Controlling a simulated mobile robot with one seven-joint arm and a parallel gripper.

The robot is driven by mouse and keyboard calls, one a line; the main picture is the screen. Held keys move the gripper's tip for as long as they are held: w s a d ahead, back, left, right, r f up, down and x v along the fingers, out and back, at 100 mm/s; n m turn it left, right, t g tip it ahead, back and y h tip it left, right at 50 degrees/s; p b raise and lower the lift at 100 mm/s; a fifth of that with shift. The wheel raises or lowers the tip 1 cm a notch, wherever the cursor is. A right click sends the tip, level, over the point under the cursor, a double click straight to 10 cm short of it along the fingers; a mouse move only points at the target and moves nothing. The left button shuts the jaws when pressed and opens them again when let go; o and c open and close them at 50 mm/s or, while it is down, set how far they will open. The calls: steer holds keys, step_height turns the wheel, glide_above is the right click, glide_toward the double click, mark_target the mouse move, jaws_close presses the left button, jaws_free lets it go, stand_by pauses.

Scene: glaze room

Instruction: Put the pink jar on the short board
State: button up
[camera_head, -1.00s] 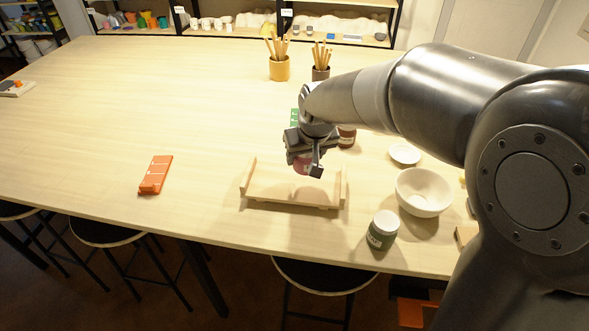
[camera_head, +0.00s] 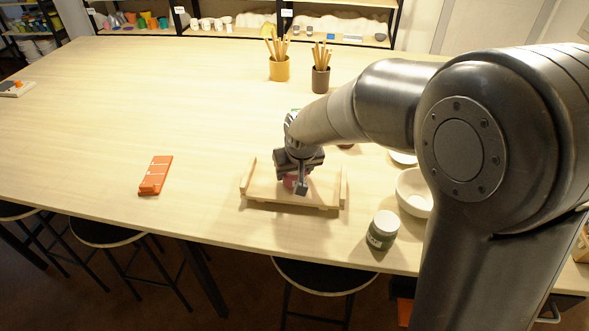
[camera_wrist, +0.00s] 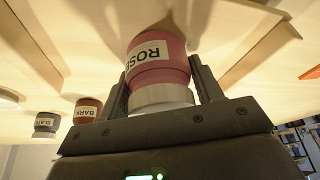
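The pink jar (camera_head: 289,181) hangs from my gripper (camera_head: 293,175) over the pale wooden board (camera_head: 261,190), which has a raised rail at each end. In the wrist view, the jar (camera_wrist: 157,57) shows part of a "ROSE" label and a white lid, and sits between the two fingers of my gripper (camera_wrist: 160,80). The gripper is shut on it around the lid end. The jar's far end is close to the board surface (camera_wrist: 222,22); I cannot tell whether it touches.
A dark green jar (camera_head: 382,230) stands right of the board by the table's front edge. A white bowl (camera_head: 412,192) is behind it, partly hidden by my arm. Jars labelled "BARK" (camera_wrist: 87,109) and "SLATE" (camera_wrist: 46,125) show in the wrist view. An orange block (camera_head: 155,175) lies left; table around it is clear.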

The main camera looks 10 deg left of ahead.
steer(key=o, duration=0.4)
steer(key=shift+r, duration=0.15)
steer(key=v, duration=1.2)
steer(key=shift+d, duration=0.1)
steer(key=s+d+m, duration=0.1)
steer(key=s+d, duration=0.5)
steer(key=d, duration=0.1)
steer(key=s+d+r+m+t+h, duration=0.1)
steer(key=s+d+m, duration=0.1)
steer(key=s+d, duration=0.4)
steer(key=s+d+r+m+h, duration=0.1)
steer(key=s+d+m, duration=0.1)
steer(key=s+d, duration=0.4)
steer(key=shift+s+d+t, duration=0.2)
steer(key=shift+d+t, duration=0.1)
steer(key=shift+d, duration=1.95)
